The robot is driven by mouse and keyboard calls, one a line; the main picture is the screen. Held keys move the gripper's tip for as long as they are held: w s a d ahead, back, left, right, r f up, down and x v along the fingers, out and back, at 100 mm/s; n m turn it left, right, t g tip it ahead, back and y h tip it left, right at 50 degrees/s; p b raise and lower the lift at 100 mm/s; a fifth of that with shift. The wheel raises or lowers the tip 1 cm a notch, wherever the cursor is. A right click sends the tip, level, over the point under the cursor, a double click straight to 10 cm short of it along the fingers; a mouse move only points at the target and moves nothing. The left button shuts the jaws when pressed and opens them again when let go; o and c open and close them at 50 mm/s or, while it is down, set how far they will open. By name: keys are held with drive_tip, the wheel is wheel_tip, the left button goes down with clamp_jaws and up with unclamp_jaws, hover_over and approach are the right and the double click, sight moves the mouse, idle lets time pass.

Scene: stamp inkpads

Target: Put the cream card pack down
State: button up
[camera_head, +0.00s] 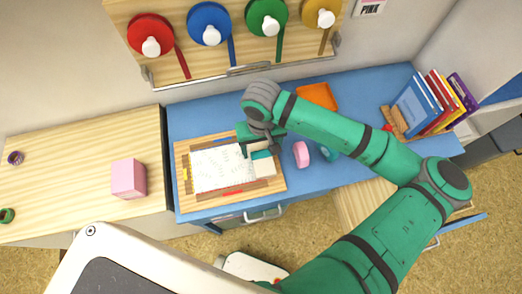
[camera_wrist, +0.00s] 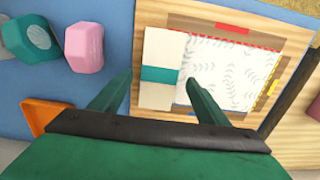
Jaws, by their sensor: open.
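The cream card pack (camera_wrist: 159,47) has a teal band around its middle. It lies flat on the wooden board (camera_wrist: 200,18), at the edge of a white patterned sheet (camera_wrist: 228,68). In the head view the pack (camera_head: 263,169) is at the board's right end, partly hidden by my gripper. My gripper (camera_wrist: 159,77) is open, with one finger on each side of the pack in the wrist view. A gap shows beside each fingertip, so the fingers look apart from the pack. Their exact height above the board is hard to tell.
A pink stamp (camera_head: 301,154) and a teal one (camera_head: 327,153) stand right of the board. An orange tray (camera_head: 317,96) lies behind them. Books (camera_head: 433,103) stand at the far right. A pink box (camera_head: 128,178) sits on the left counter. Blue desk (camera_head: 205,112) is bare behind the board.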

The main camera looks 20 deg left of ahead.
sight(261, 154)
wheel_tip(261, 154, up, 9)
idle(0.3)
idle(0.5)
